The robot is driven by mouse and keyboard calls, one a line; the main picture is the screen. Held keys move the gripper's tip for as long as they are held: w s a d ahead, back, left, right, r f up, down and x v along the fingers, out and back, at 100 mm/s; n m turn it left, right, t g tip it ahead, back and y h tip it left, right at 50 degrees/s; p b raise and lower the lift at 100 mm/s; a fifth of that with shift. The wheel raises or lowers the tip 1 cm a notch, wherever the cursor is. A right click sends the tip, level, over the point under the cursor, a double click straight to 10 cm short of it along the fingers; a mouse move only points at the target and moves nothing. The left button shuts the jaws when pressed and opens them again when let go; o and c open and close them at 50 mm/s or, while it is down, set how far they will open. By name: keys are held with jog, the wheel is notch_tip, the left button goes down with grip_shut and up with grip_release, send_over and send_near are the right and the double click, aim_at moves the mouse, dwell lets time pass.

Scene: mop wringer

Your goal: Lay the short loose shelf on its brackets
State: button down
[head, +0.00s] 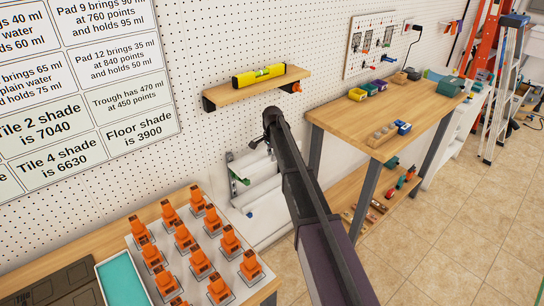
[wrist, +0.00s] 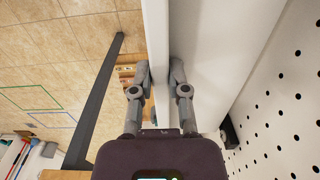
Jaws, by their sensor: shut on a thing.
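My gripper (wrist: 162,82) is shut on the thin upright edge of a white panel (wrist: 157,35), one finger on each side. A broad white surface lies to its right. In the head view my arm hides the gripper, and white pieces (head: 258,190) show low against the wall beside the arm. I cannot tell whether the held panel is the short loose shelf. A short wooden shelf (head: 240,93) hangs on the wall, with a yellow level (head: 258,76) on it. A black bracket (head: 208,104) shows under its left end. No empty brackets are clearly visible.
A wooden workbench (head: 345,118) with small bins and tools stands to the right of my arm. At lower left, a table holds several orange devices (head: 183,238) and a teal tray (head: 122,280). Pegboard (wrist: 290,100) runs close along the right. Tiled floor is open at lower right.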

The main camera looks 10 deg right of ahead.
jog(key=shift+f+b, duration=0.55)
jog(key=shift+f, duration=0.1)
jog(key=c, duration=0.5)
grip_release()
jog(key=shift+r, duration=0.1)
jog(key=shift+c, duration=0.2)
jog(key=shift+r, duration=0.15)
jog(key=shift+r+p, duration=0.8)
jog(key=shift+p, duration=0.25)
jog(key=shift+s+d+f, duration=0.15)
jog(key=shift+s+f, duration=0.05)
jog(key=s+d+r, duration=0.1)
jog(key=s+d, duration=0.6)
jog(key=s, duration=0.4)
jog(key=shift+s+d+r+p, duration=0.15)
jog(key=shift+d+r+p, duration=0.1)
jog(key=shift+p, duration=0.2)
